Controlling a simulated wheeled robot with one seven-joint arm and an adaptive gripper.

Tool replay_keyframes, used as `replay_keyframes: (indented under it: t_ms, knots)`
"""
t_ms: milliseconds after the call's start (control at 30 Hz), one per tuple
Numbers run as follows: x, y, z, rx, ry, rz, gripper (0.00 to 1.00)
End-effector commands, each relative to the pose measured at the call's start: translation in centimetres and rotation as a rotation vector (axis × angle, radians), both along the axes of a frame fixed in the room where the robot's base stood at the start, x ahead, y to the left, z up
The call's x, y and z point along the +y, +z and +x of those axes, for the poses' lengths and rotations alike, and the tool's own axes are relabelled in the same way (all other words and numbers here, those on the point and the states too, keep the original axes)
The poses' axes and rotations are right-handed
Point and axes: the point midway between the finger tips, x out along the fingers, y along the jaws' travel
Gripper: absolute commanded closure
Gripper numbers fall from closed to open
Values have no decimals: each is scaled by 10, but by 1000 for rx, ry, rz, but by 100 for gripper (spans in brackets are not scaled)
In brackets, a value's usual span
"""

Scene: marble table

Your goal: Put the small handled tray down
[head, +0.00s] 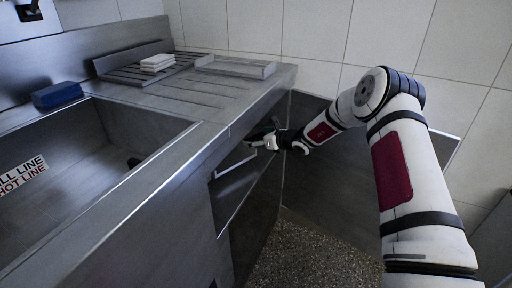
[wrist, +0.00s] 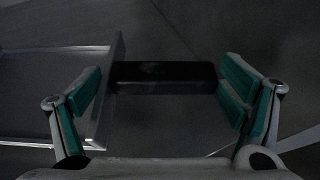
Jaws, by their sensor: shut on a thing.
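My gripper (wrist: 165,85) is shut on a black bar-shaped handle (wrist: 162,72), which lies across between its two green-padded fingers in the wrist view. The grey metal small handled tray (wrist: 50,95), with a bright rim, extends to the left of the handle. In the head view my gripper (head: 265,138) is just beyond the front edge of the steel counter, lower than its top. The tray (head: 232,188) appears there below the gripper, close beside the counter front; its far parts are hidden or dark. I cannot tell whether it touches anything.
The steel counter (head: 185,110) has a sink basin (head: 90,150) at left. A blue sponge (head: 57,95) lies on the sink's rim. White folded cloths (head: 157,62) lie on a slatted rack, beside a shallow metal tray (head: 235,67). The counter's middle is clear. Speckled floor (head: 310,255) shows below.

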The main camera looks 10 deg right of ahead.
Motion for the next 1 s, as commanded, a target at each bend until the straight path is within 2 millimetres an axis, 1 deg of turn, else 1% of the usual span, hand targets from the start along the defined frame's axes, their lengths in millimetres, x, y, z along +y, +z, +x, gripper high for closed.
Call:
replay_keyframes:
  t_ms: [33,267,400,500,733,900,933,967,1000]
  knots:
    - [1,0,5,-2,1,2,51]
    - [2,-1,17,-2,-1,0,52]
    - [2,-26,15,1,-1,2,52]
    - [2,-36,15,0,-2,2,52]
    - [2,-35,16,-1,-1,2,52]
    - [2,-40,15,-1,-1,2,52]
    - [1,-39,15,0,-1,0,4]
    - [1,-39,15,0,-1,0,0]
    - [1,-39,15,0,-1,0,0]
